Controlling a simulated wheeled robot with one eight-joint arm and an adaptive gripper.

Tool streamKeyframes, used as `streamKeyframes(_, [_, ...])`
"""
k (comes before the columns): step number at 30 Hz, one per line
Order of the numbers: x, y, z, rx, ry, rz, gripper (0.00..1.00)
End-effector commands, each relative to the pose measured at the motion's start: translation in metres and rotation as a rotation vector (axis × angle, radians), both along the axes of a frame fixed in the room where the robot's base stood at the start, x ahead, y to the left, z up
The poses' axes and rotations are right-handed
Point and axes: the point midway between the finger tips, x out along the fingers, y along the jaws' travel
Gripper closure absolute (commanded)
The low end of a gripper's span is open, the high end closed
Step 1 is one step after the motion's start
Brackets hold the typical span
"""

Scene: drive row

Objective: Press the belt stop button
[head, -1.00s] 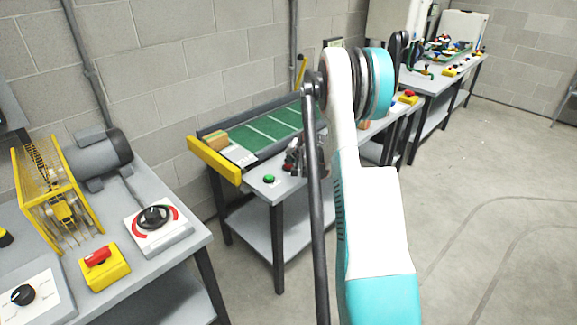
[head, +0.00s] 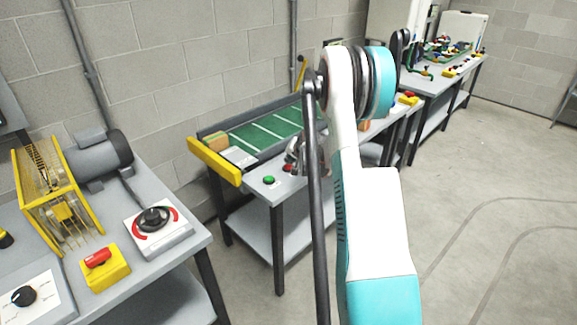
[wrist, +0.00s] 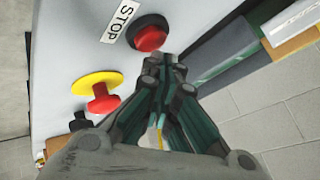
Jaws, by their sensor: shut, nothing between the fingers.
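The belt stop button is a red round button (wrist: 147,36) in a black collar beside a STOP label (wrist: 120,20) in the wrist view. In the head view the red button (head: 288,168) sits on the front edge of the conveyor bench, right of a green button (head: 269,180). My gripper (wrist: 165,63) is shut and empty, its fingertips right beside the red button's lower edge in the wrist view. I cannot tell whether they touch it. In the head view my gripper (head: 293,156) is just above the button, partly hidden by my arm.
A red mushroom button on a yellow disc (wrist: 100,98) stands close to the gripper. The green conveyor belt (head: 265,130) lies behind, with a yellow end bar (head: 213,161). The floor at right is clear.

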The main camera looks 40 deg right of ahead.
Motion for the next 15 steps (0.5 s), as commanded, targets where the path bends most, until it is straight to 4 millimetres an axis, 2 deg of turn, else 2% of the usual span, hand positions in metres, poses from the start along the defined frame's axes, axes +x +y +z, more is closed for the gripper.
streamKeyframes(7, [0.0, 0.0, 0.005, 0.0, 0.0, 0.0, 1.0])
streamKeyframes(15, [0.0, 0.0, 0.029, 0.0, 0.0, 0.0, 1.0])
